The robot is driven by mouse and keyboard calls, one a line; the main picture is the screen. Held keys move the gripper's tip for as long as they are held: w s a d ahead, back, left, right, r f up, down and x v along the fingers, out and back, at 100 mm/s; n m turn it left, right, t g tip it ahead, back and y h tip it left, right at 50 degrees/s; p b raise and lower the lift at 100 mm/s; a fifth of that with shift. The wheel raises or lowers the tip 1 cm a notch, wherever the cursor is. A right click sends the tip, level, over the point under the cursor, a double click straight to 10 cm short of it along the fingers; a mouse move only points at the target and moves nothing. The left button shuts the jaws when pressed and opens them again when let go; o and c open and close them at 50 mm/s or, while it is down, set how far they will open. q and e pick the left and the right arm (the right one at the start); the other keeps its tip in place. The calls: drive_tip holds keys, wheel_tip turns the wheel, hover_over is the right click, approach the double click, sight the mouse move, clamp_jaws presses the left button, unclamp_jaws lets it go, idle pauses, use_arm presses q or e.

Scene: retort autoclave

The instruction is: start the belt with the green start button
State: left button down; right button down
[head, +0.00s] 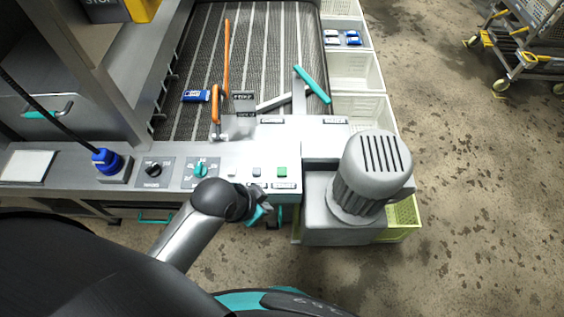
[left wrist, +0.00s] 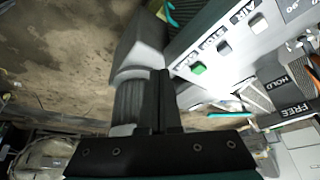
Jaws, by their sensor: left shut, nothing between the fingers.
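The green start button (head: 282,171) sits at the right of a row of buttons on the grey control panel (head: 240,150). In the left wrist view the green button (left wrist: 199,69) lies to the right of my fingertips. My left gripper (head: 262,212) is in front of the panel's near edge, a little below and left of the button in the head view. Its fingers (left wrist: 160,72) are shut with nothing between them. The fingertips look apart from the button. My right gripper is in neither view.
A grey ribbed motor (head: 372,165) stands right of the panel. Two more buttons (head: 256,172) sit left of the green one. An orange lever (head: 216,105) rises behind the panel. The mesh belt (head: 262,60) carries a blue item (head: 195,96). White crates (head: 355,72) line its right side.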

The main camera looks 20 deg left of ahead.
use_arm(q)
drive_tip(key=w+d+r+m+h, duration=0.2)
drive_tip(key=w+d+m, duration=0.1)
drive_tip(key=w+m, duration=0.15)
drive_tip(key=m+t+h, duration=0.1)
drive_tip(key=m+t, duration=0.2)
drive_tip(key=m, duration=0.3)
hover_over(278, 172)
drive_tip(key=f, duration=0.2)
drive_tip(key=shift+r+n+p, duration=0.15)
drive_tip(key=shift+n+p, duration=0.1)
drive_tip(key=shift+p, duration=0.15)
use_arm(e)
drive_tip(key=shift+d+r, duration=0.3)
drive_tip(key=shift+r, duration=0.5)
